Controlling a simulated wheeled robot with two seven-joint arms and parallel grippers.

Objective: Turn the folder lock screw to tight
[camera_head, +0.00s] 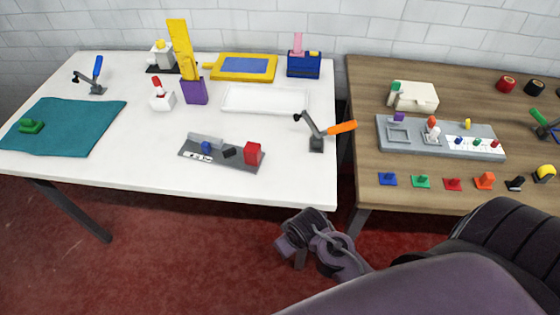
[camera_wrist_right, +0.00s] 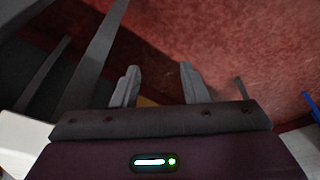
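A small grey fixture (camera_head: 222,155) lies near the front of the white table in the head view. It carries a blue knob (camera_head: 206,147), a black block (camera_head: 229,152) and a red block (camera_head: 253,153). Which part is the folder lock screw, and how tight it is, I cannot tell at this size. My right gripper (camera_wrist_right: 159,80) shows in the right wrist view with its two fingers apart and nothing between them, over the red floor. Dark parts of my arm hang in front of the white table's right end. My left gripper is not in view.
An orange-handled toggle clamp (camera_head: 318,134) stands at the white table's (camera_head: 120,172) right edge. A white tray (camera_head: 265,99) lies behind the fixture. A wooden table (camera_head: 365,150) on the right holds a grey station (camera_head: 395,150) and several coloured pieces. A narrow gap separates the tables.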

